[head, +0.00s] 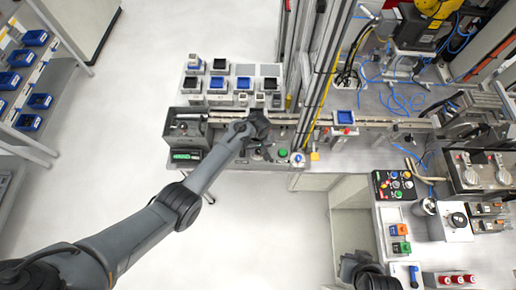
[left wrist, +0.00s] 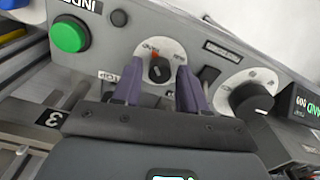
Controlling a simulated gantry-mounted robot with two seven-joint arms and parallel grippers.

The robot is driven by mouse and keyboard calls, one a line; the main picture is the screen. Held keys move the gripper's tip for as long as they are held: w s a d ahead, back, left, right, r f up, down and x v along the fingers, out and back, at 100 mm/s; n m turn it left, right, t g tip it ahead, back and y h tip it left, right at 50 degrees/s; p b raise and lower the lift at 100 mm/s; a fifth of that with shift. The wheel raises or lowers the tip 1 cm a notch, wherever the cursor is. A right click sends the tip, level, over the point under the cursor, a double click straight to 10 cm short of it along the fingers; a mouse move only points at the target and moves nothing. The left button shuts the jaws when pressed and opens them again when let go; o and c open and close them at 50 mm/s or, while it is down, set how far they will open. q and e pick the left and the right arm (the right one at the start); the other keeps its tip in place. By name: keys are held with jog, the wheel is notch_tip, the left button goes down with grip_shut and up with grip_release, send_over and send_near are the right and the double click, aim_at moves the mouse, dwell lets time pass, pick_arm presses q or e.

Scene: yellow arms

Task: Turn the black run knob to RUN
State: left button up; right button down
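A small black knob (left wrist: 159,70) sits on a round white dial plate on the grey control panel (left wrist: 118,48). A red mark shows on the plate above the knob; its lettering is too small to read surely. My left gripper (left wrist: 158,74) has two purple fingers, one on each side of this knob in the picture, with visible gaps. It is open and holds nothing; I cannot tell how far the tips are from the panel. In the head view my left gripper (head: 260,150) is over the panel and hides the knob. My right gripper (head: 358,264) is at the bottom, its fingers unclear.
A larger black knob (left wrist: 251,102) on a white dial and a green-lit display (left wrist: 304,108) are right of the fingers. A green button (left wrist: 69,34) is at left. In the head view, a conveyor (head: 378,122) runs behind the panel, and blue and black bins (head: 218,84) stand behind.

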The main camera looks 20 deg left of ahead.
pick_arm(q)
grip_shut()
jog(key=shift+r+m, duration=0.1)
jog(key=shift+m, duration=0.3)
jog(key=m+p, duration=0.1)
jog(key=m, duration=0.2)
jog(key=shift+p, duration=0.35)
jog(key=m, duration=0.3)
jog(key=shift+m+p, duration=0.3)
jog(key=shift+p, duration=0.1)
jog(key=m, duration=0.9)
jog(key=shift+m, duration=0.8)
